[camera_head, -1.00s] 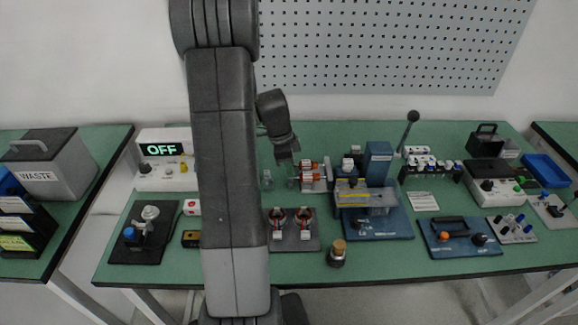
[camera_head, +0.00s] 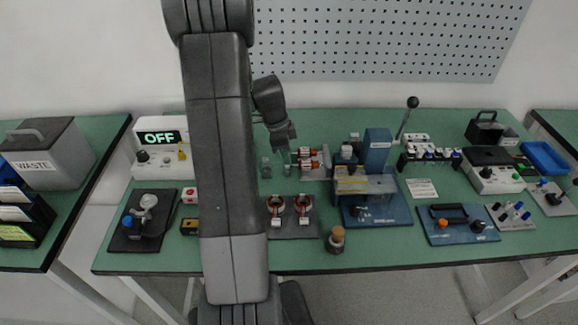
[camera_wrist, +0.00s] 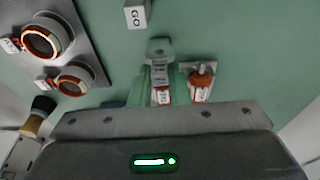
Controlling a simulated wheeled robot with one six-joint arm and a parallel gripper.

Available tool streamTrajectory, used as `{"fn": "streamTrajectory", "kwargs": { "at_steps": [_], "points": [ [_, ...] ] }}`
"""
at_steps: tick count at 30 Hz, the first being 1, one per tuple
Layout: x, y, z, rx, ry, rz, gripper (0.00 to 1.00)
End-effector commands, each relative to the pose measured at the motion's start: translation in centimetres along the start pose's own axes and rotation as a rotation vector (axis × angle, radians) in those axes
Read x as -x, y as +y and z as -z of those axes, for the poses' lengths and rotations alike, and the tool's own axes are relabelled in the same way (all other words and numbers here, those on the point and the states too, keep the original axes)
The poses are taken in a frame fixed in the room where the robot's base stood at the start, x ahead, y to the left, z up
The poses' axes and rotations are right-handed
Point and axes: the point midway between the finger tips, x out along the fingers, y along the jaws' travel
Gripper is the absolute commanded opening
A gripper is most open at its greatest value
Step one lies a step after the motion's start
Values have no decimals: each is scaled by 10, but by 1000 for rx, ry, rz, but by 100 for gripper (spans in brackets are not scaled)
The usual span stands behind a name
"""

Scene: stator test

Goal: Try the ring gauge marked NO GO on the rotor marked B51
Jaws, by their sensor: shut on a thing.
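My gripper (camera_head: 286,150) is shut on a small grey ring gauge (camera_wrist: 159,48), whose label I cannot read. In the wrist view my two pale green fingers (camera_wrist: 160,76) flank it. Two orange rotors with white tags lie side by side on a grey stand (camera_head: 324,172). The nearer rotor (camera_head: 306,168) is in line with the held gauge and partly hidden by it in the wrist view. The farther rotor (camera_head: 308,153) stays clear to the side. The rotor tags are too small to read. A second gauge (camera_head: 265,168) stands left of my gripper, with a GO tag (camera_wrist: 137,14).
Two copper-wound stators (camera_head: 290,230) sit on a grey plate in front. A blue fixture (camera_head: 378,150) rises right of the rotors. The OFF box (camera_head: 158,150) is at the left, partly behind my arm.

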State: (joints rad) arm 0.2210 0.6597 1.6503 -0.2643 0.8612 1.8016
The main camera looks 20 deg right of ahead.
Motion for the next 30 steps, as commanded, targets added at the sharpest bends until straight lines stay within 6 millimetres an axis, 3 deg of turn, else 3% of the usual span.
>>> {"fn": "streamTrajectory", "kwargs": {
  "at_steps": [30],
  "points": [
    [3, 0, -9, 0, 0, 1, 0]
  ]
}}
